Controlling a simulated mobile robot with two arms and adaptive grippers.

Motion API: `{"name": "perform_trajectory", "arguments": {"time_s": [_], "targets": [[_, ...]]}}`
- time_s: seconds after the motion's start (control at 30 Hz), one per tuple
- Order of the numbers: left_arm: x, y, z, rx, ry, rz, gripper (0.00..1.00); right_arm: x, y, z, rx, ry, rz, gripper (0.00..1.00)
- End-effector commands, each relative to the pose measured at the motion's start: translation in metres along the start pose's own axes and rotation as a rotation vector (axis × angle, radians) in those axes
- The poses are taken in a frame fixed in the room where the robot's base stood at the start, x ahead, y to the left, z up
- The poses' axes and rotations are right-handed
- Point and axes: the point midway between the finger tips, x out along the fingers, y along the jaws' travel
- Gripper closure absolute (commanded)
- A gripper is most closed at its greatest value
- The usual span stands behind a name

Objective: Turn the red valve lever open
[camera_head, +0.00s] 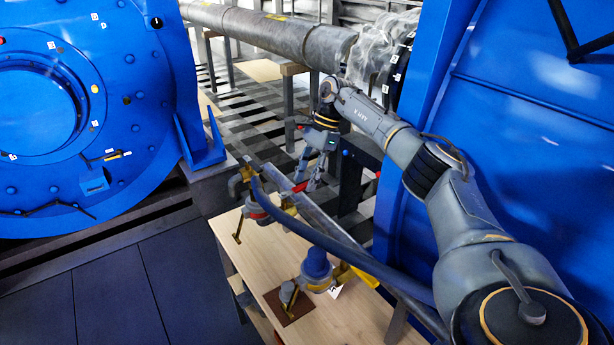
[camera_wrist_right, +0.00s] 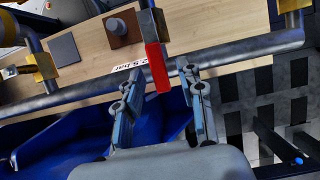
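The red valve lever (camera_head: 300,186) sticks out from the pipework at the far end of the wooden table. In the right wrist view the red lever (camera_wrist_right: 156,68) hangs from a dark bracket, its tip reaching between my right fingertips. My right gripper (camera_head: 308,180) comes down over the lever from behind the pipe. In the wrist view the right gripper (camera_wrist_right: 161,75) is open, with one finger on each side of the lever and gaps showing. I cannot tell whether either finger touches it. My left gripper is not in view.
A grey pipe (camera_wrist_right: 80,93) runs close by the fingers. The wooden table (camera_head: 335,320) carries a blue-capped fitting (camera_head: 317,265) and yellow brackets. Big blue machine housings stand left (camera_head: 130,60) and right (camera_head: 540,170). A dark slatted floor lies behind.

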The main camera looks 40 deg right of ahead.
Motion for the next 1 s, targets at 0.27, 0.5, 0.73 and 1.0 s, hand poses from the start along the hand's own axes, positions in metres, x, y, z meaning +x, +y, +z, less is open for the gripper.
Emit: {"name": "perform_trajectory", "arguments": {"time_s": [0.27, 0.5, 0.73, 1.0], "targets": [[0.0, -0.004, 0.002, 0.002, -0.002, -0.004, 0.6, -0.001, 0.0, 0.0, 0.001, -0.001, 0.0, 0.59], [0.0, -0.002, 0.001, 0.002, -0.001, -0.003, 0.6, -0.032, -0.001, 0.001, 0.002, -0.002, -0.005, 0.59], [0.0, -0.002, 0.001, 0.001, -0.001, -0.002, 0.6, -0.083, -0.002, 0.001, 0.002, -0.003, -0.005, 0.59], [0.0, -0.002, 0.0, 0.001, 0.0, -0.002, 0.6, -0.116, -0.001, 0.0, 0.002, -0.001, -0.001, 0.59]]}}
